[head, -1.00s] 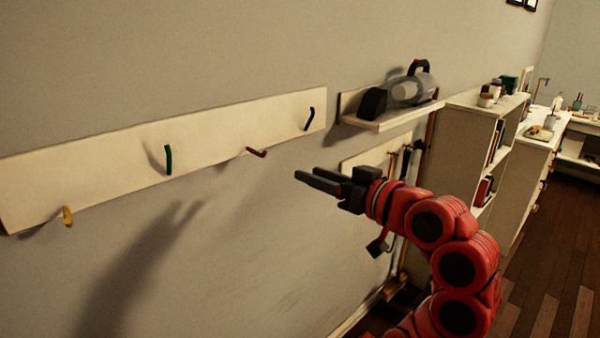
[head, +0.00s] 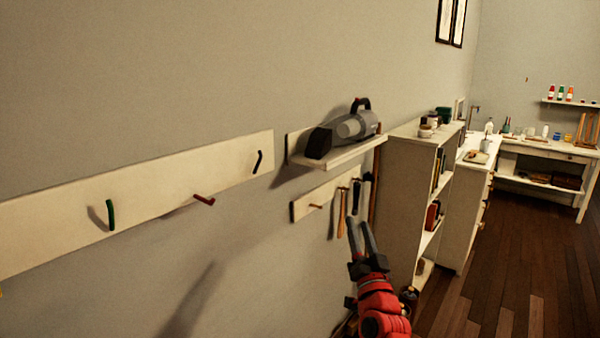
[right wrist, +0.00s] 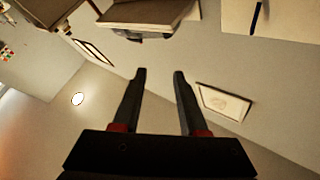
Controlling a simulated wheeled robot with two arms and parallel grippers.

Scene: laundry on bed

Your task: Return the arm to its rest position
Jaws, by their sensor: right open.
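My red right arm shows at the lower right of the head view, with its right gripper (head: 362,238) pointing up. The gripper's two dark fingers are apart, with nothing between them. In the right wrist view the same gripper (right wrist: 158,75) is open and empty, with wall and ceiling behind it. In the head view the gripper appears in front of the lower hook board and the bookshelf's left side; I cannot tell how far it is from them. My left gripper is not in view.
A long hook board (head: 160,190) with coloured hooks is on the wall. A small shelf (head: 345,155) holds a handheld vacuum (head: 352,125). Tools hang from a lower board (head: 300,208). A white bookshelf (head: 405,175) stands right of it. Bare wooden floor (head: 520,260) lies at the right.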

